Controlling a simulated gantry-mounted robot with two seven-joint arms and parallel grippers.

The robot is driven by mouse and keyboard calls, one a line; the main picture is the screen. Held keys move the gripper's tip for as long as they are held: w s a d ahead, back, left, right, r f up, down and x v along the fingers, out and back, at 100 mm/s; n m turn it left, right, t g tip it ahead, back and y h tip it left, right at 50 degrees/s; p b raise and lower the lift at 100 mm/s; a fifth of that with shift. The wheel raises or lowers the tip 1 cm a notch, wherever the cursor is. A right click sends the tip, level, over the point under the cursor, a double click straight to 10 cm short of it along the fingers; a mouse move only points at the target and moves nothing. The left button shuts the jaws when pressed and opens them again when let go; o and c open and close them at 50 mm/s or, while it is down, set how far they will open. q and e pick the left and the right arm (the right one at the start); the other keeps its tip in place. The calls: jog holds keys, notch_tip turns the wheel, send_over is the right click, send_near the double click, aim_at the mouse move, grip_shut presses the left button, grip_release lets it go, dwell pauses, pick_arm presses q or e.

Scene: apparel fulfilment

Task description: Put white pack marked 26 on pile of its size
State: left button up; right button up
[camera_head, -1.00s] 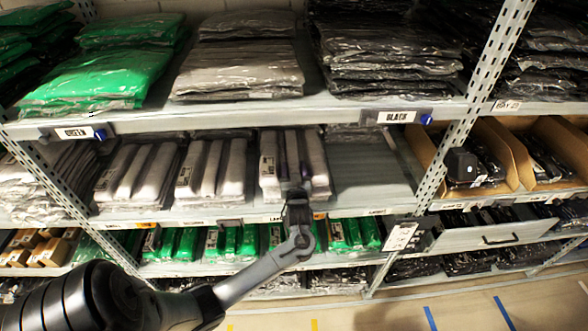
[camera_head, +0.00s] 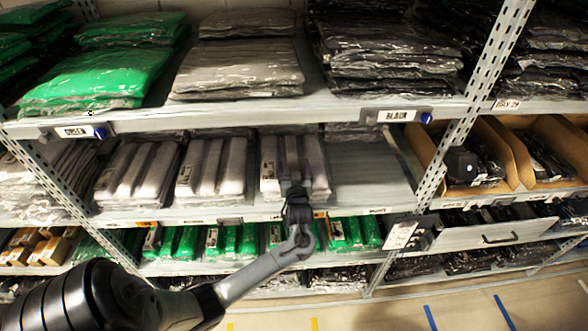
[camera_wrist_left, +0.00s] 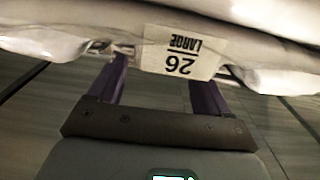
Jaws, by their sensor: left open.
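A white pack (camera_wrist_left: 263,51) marked "26 LARGE" fills the top of the left wrist view, its label upside down there. In the head view it appears to be in the third white pile (camera_head: 269,170) on the middle shelf. My left gripper (camera_head: 296,176) is at the front of that pile. In the wrist view the purple fingers of my left gripper (camera_wrist_left: 160,85) are apart, on either side of the label, reaching under or against the pack's near edge. Whether they touch it is unclear. My right gripper is out of view.
Two more white piles (camera_head: 211,168) lie to the left on the middle shelf. A bare shelf area (camera_head: 368,182) is to the right of the third pile. Green packs (camera_head: 228,241) fill the shelf below. An upper shelf edge (camera_head: 250,116) and a perforated post (camera_head: 452,150) frame the bay.

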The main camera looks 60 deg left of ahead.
pick_arm(q)
jog(key=v, duration=1.2)
jog(key=s+d+f+m+t+h, duration=0.1)
jog(key=d+f+m+h, duration=0.3)
jog(key=d+h, duration=0.3)
jog(key=d+f+m+t+h, duration=0.1)
jog(key=d+f+m+h, duration=0.25)
jog(key=d+h, duration=0.4)
jog(key=s+d+f+m+g+h, duration=0.1)
jog(key=s+d+m+g, duration=0.2)
jog(key=s+d, duration=0.2)
jog(key=s+d+m+g, duration=0.3)
jog(key=s+d, duration=0.3)
jog(key=s, duration=0.5)
jog(key=shift+s+d+f+m+g+h+b, duration=0.25)
jog(key=shift+d+f+m+g+h+b, duration=0.1)
jog(key=shift+m, duration=0.2)
